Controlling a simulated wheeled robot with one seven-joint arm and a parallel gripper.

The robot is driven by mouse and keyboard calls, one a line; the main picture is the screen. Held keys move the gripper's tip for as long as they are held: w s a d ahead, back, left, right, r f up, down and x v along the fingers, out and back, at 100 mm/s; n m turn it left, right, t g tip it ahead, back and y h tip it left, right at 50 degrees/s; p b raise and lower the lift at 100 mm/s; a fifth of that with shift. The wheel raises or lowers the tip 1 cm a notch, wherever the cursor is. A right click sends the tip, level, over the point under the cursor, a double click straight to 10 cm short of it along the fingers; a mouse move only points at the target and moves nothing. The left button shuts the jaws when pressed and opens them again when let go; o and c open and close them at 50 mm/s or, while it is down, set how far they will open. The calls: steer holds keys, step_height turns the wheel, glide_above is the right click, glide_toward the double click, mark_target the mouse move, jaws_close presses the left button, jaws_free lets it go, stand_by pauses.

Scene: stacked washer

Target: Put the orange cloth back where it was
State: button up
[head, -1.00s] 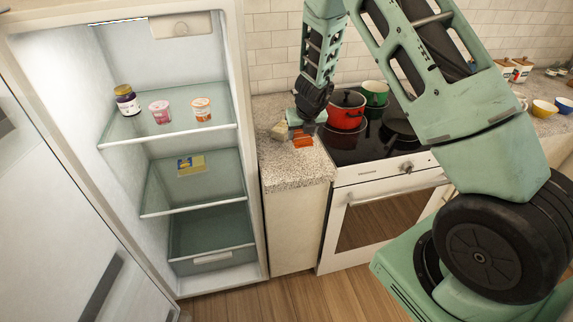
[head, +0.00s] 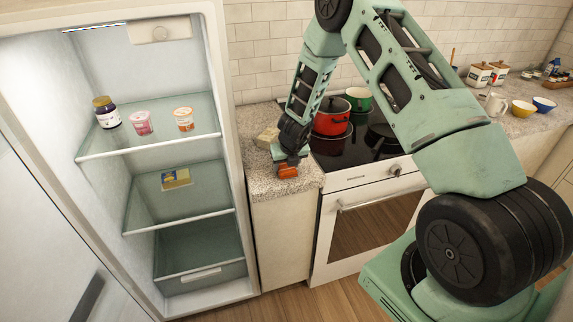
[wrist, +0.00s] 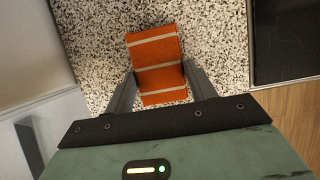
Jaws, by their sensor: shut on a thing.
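The orange cloth (head: 288,171), folded with pale stripes, is at the front part of the speckled counter (head: 262,180) between the fridge and the stove. My gripper (head: 289,162) points down over the counter and is shut on the cloth. In the wrist view, the cloth (wrist: 158,75) sits between the two fingers of my gripper (wrist: 158,84), and its far part extends beyond them. I cannot tell whether the cloth touches the counter or is slightly above it.
A beige block (head: 267,138) lies behind my gripper. A red pot (head: 331,121) and a green pot (head: 358,99) stand on the stove (head: 350,155) to the right. The open fridge (head: 240,200) stands to the left, with jars and cups on its top shelf.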

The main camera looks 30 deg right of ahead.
steer(key=o, duration=0.9)
